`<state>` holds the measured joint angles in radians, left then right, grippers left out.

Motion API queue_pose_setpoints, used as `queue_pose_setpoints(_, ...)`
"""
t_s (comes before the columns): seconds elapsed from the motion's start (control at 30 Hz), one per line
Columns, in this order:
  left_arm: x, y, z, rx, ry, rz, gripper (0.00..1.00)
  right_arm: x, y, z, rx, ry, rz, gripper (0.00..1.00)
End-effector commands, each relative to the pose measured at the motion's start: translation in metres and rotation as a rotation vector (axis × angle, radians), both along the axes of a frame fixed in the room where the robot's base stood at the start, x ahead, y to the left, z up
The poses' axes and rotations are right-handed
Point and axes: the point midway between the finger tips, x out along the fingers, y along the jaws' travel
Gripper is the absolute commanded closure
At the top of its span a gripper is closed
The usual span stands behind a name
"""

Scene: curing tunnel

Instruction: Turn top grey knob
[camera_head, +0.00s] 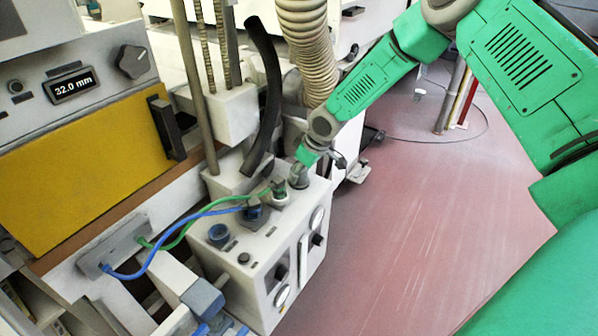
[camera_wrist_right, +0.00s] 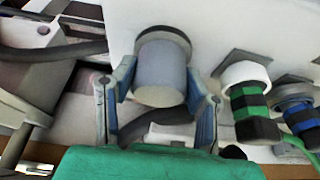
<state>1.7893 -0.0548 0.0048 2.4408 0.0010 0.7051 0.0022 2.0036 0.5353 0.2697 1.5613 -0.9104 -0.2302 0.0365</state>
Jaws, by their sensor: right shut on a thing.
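The top grey knob (camera_wrist_right: 160,72) is a short smooth cylinder on a dark collar, standing out from a white panel in the right wrist view. My right gripper (camera_wrist_right: 160,85) has one finger on each side of it and is shut on it. In the head view the knob (camera_head: 299,181) is small on top of the white control box (camera_head: 237,262), partly hidden by my right gripper (camera_head: 301,170). The knob's turn angle cannot be read, as no mark shows on it. My left gripper is not in view.
A green plug (camera_wrist_right: 247,103) and a blue plug (camera_wrist_right: 296,112) sit close beside the knob, with cables looping left. A black hose (camera_head: 266,75) rises behind the box. A yellow panel (camera_head: 85,165) is at left. Open red floor (camera_head: 430,240) lies to the right.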

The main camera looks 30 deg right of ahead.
Motion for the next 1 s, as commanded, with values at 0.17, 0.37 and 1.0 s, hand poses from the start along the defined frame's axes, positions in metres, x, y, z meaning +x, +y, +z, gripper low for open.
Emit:
queue_pose_setpoints(0.17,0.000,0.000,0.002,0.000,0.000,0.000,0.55,0.008,-0.001,0.008,0.009,-0.023,0.057,0.88)
queue_pose_setpoints(0.37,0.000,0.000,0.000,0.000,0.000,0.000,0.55,0.008,-0.001,0.007,0.008,-0.025,0.187,0.88)
queue_pose_setpoints(1.0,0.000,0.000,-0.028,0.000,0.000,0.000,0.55,0.008,-0.001,0.007,0.002,-0.025,0.544,0.88)
